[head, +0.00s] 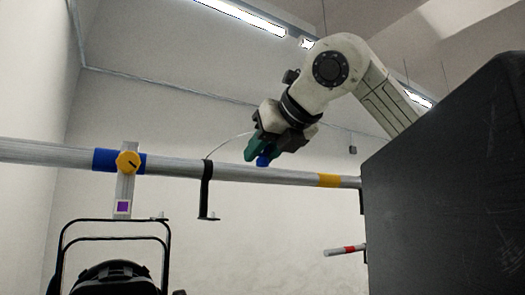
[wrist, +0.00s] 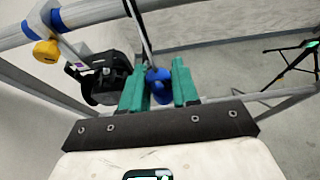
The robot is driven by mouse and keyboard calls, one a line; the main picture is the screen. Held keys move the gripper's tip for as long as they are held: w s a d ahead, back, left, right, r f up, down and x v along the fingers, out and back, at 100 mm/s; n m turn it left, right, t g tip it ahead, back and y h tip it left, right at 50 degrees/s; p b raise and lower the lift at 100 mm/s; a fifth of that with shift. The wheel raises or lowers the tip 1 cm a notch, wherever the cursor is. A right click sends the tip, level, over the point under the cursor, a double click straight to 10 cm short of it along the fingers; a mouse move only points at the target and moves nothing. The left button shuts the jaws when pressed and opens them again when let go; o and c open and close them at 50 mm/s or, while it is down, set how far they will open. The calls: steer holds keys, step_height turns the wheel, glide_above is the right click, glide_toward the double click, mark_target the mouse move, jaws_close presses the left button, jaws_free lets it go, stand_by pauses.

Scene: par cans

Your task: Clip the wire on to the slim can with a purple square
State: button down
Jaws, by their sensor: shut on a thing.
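The purple square (head: 123,207) is on a pale hanger below a yellow-knobbed clamp (head: 128,162) on the overhead pipe. Under it hangs a black can (head: 112,277) in a black yoke, partly cut off at the bottom. The black can (wrist: 107,80) also shows in the wrist view, left of my fingers. My gripper (head: 262,148), with green fingers, is shut on a blue clip (wrist: 158,82), to the right of the clamp and just at pipe height in the picture. The wire (head: 228,142) runs thin from my gripper towards a black hook on the pipe.
The pipe (head: 245,172) crosses the head view, with a blue band and a yellow band (head: 329,181). The black hook (head: 206,190) hangs from it between clamp and gripper. A large dark box (head: 445,180) blocks the right side. A black stand (wrist: 295,60) is at right in the wrist view.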

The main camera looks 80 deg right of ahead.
step_height(320, 180, down, 7)
steer(key=b, duration=0.6)
steer(key=shift+r, duration=0.15)
stand_by(1.9)
steer(key=shift+w, duration=0.1)
